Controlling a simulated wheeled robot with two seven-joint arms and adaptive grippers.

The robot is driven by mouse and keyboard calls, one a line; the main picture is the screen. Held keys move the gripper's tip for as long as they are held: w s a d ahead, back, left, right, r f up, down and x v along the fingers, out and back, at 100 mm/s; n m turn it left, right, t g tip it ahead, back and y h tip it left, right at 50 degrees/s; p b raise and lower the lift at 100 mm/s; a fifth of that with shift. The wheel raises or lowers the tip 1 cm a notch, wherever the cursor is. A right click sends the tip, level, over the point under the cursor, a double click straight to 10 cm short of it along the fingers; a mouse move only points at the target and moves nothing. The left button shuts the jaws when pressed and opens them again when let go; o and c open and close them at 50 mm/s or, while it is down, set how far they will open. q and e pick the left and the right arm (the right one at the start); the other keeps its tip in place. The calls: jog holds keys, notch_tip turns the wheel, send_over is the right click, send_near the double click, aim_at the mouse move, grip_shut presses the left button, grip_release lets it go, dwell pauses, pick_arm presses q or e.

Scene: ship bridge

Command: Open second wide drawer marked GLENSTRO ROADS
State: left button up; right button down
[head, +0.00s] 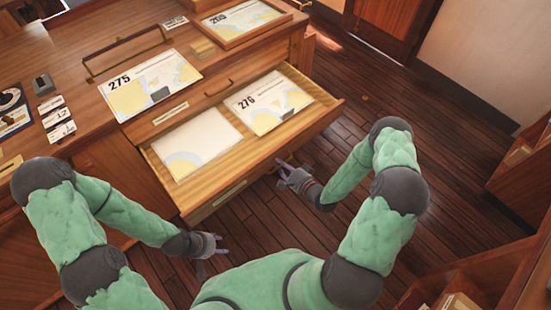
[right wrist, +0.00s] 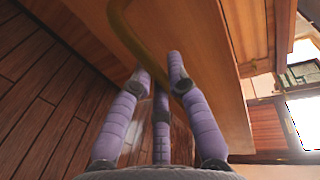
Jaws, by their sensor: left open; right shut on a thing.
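My right gripper (head: 282,165) is at the drawer's front edge. In the right wrist view its purple fingers (right wrist: 165,75) are shut on a curved brass handle (right wrist: 130,35) on the wooden front. My left gripper (head: 222,245) is open and empty, in front of the drawer and apart from it.
The chart table top (head: 75,72) carries a chart marked 275 (head: 150,83), a framed chart (head: 240,20) and small cards (head: 57,118). The shut drawer above has a handle (head: 218,88). Wooden shelving (head: 520,180) stands at right. Dark floor (head: 440,140) lies clear between.

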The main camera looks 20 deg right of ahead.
jog(key=shift+v, duration=0.9)
jog(key=shift+f, duration=0.25)
jog(key=c, duration=1.2)
grip_release()
jog(key=v, duration=1.2)
